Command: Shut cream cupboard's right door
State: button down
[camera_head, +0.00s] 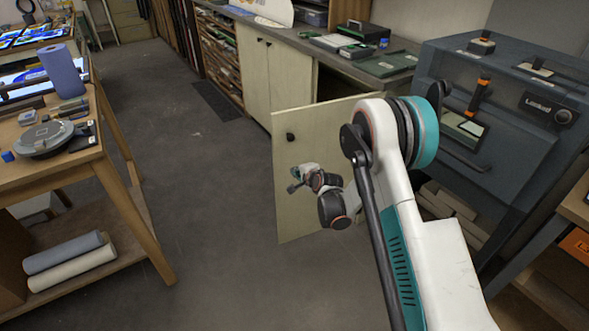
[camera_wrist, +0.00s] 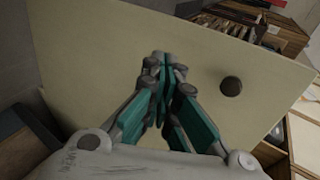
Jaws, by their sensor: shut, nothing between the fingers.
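The cream cupboard (camera_head: 270,75) stands under the grey counter, with its other doors shut. Its right door (camera_head: 300,215) is swung wide open into the aisle, with a dark round knob (camera_head: 290,137) near its upper free edge. In the wrist view the door panel (camera_wrist: 90,60) fills most of the picture, and the knob (camera_wrist: 231,86) is right of my fingers. My gripper (camera_head: 294,187) is shut and empty in front of the door's face, below the knob. In the wrist view its fingertips (camera_wrist: 162,60) point at the panel; I cannot tell whether they touch it.
The grey floor (camera_head: 190,160) between the worktable and the door is clear.

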jog(key=b, duration=0.4)
send_near(284, 160)
jog(key=w+f, duration=0.1)
jog(key=f, duration=0.1)
jog(key=w+a+f, duration=0.1)
jog(key=w+f, duration=0.1)
jog(key=shift+w+a, duration=0.25)
jog(key=shift+w+a+r, duration=0.1)
jog(key=shift+w+a, duration=0.05)
jog(key=shift+w, duration=0.25)
jog(key=shift+w+a+r, duration=0.1)
jog(key=shift+w+a, duration=0.1)
jog(key=shift+w, duration=0.2)
jog(key=shift+a, duration=0.1)
